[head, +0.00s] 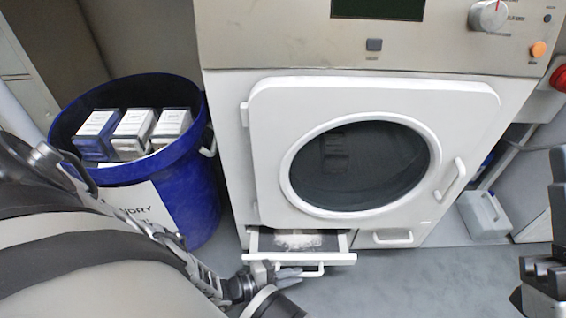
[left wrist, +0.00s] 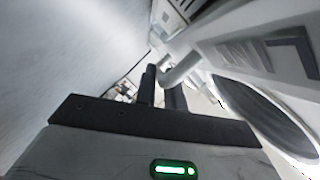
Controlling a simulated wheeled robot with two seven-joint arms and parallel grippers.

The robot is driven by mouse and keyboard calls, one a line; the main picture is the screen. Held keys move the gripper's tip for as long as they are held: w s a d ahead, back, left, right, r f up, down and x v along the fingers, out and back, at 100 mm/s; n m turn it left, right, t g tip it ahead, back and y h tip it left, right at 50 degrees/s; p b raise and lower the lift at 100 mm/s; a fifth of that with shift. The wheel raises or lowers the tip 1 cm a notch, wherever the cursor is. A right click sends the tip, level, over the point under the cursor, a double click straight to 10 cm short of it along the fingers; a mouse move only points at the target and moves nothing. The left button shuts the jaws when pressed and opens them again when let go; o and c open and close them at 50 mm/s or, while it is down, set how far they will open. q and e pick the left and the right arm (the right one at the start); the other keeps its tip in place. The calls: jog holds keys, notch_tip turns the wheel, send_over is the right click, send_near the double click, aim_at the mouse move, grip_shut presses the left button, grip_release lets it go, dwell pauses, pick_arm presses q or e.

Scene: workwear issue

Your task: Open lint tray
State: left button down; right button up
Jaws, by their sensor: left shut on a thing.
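The lint tray (head: 345,258) is a shallow white drawer at the lower left of the white dryer (head: 225,150). It stands partly pulled out, with white lint (head: 298,241) showing inside. Its bar handle (head: 314,271) is on the front. My left gripper (head: 285,273) is at the left part of this handle. In the left wrist view, my left gripper's dark fingers (left wrist: 164,88) are shut on the pale curved handle (left wrist: 180,68). The fingertips are partly hidden in the head view. Dark parts of my right arm show at the right edge, without clear fingertips.
A blue bin (head: 185,190) with several boxes (head: 133,128) stands left of the dryer, close to my left arm. A second small panel with a handle (head: 392,237) sits right of the tray. A pale container (head: 484,214) stands at right.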

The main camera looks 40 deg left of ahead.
pick_arm(q)
jog(key=shift+a, duration=0.1)
pick_arm(e)
jog(key=shift+r, duration=0.1)
pick_arm(q)
jog(key=c, duration=1.5)
grip_release()
